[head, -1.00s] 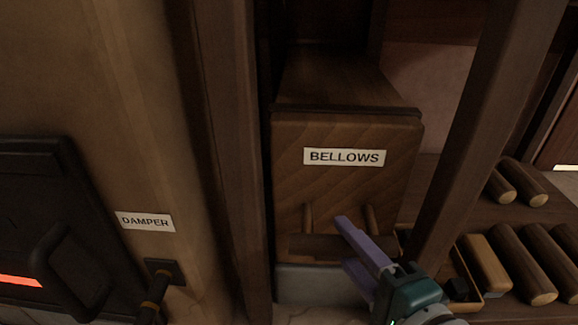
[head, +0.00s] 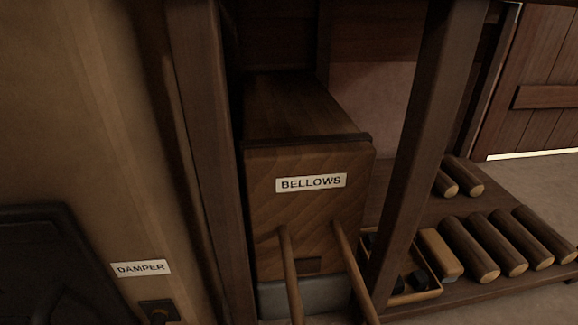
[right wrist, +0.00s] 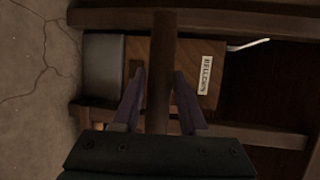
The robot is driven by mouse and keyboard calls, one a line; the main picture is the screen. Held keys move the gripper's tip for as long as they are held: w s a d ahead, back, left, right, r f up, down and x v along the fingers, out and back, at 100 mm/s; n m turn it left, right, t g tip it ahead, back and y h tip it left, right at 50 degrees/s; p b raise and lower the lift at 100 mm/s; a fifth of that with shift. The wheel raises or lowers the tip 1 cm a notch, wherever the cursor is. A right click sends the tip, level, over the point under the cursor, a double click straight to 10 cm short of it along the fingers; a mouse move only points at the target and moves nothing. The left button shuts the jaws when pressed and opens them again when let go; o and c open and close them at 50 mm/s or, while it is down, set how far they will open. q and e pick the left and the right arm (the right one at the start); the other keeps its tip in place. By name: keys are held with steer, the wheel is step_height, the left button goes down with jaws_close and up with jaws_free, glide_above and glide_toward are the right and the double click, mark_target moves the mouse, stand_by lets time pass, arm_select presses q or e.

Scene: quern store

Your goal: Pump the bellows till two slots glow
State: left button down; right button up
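The wooden bellows (head: 310,215), with a BELLOWS label, stands between dark posts. Two handle rods (head: 288,270) reach far out from its front and run off the bottom of the head view. In the right wrist view the bellows (right wrist: 170,60) lies behind the brown handle bar (right wrist: 162,45). My left gripper is in no view. No glowing slot is in view now.
A black stove front (head: 50,265) and a DAMPER label (head: 140,268) with a dark fitting (head: 158,311) are at left. Right of the bellows, a tray (head: 425,290) holds dark lumps, and several logs (head: 490,245) lie on a low shelf. A post (head: 425,150) stands between.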

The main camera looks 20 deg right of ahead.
steer(key=shift+o, duration=1.4)
steer(key=shift+s+r, duration=0.15)
steer(key=shift+s, duration=0.15)
steer(key=p+v, duration=0.3)
steer(key=v, duration=0.6)
steer(key=shift+s, duration=0.15)
